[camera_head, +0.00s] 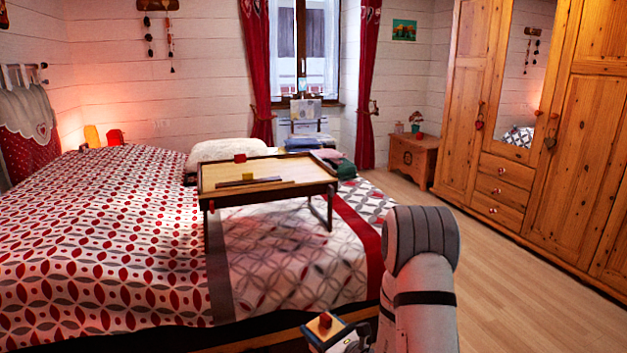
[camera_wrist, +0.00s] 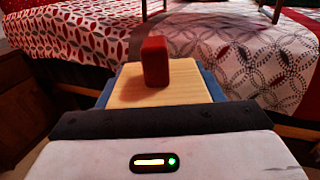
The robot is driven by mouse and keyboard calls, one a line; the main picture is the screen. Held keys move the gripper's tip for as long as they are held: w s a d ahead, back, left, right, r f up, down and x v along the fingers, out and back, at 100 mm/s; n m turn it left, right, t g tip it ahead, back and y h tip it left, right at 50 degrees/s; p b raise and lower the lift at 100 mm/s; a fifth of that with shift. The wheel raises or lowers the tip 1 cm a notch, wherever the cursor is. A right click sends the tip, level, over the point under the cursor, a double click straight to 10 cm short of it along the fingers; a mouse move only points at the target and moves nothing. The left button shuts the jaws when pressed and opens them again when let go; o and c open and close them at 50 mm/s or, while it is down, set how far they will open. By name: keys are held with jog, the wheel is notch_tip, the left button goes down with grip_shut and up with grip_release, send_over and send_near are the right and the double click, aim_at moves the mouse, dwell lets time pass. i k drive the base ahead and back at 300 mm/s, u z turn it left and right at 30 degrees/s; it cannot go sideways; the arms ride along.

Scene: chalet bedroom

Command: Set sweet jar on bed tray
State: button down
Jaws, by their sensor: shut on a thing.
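The sweet jar (camera_head: 325,322), as I take it, has a flat pale-wood top with a red block-shaped knob and blue sides. It shows at the bottom of the head view and, closer, in the wrist view (camera_wrist: 190,88). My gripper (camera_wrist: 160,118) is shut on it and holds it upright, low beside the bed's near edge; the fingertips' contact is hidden. The bed tray (camera_head: 222,174), wooden with dark legs, stands on the bed, farther back and higher than the jar. Only its legs show at the top of the wrist view.
The patterned bed (camera_head: 110,235) lies between jar and tray. Open floor (camera_head: 510,275) and a wooden wardrobe (camera_head: 560,130) are right.

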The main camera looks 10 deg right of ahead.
aim_at(304, 169)
jog(key=z, duration=0.1)
jog(key=i, duration=1)
jog(key=z, duration=0.05)
